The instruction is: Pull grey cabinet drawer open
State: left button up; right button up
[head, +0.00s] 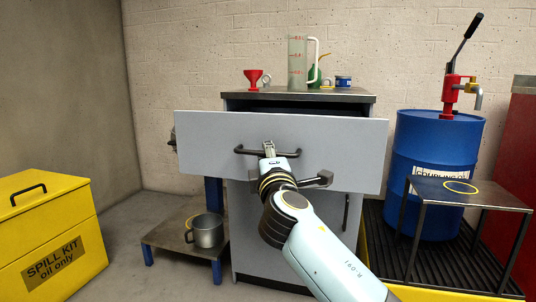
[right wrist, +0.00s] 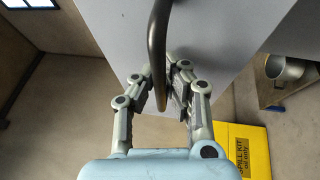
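The grey cabinet (head: 255,245) stands against the back wall. Its wide grey drawer (head: 345,140) stands out in front of the body, with a dark gap above its top edge, so it is open. The drawer's dark bar handle (head: 243,151) is on the middle of its front. My right gripper (head: 268,148) is at this handle. In the right wrist view the handle (right wrist: 153,40) runs between the two fingers, which close in on both sides of it. My wrist hides part of the drawer front. My left gripper is not in view.
A red funnel (head: 254,77) and a clear measuring jug (head: 297,62) stand on the cabinet top. A low bench with a metal pot (head: 207,231) is at left, near a yellow spill kit box (head: 45,235). A blue drum (head: 440,150) and small table (head: 470,190) are at right.

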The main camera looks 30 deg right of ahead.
jog(key=shift+o, duration=1.1)
jog(key=shift+s+a+f, duration=0.1)
jog(key=shift+s, duration=0.15)
jog(key=v, duration=0.7)
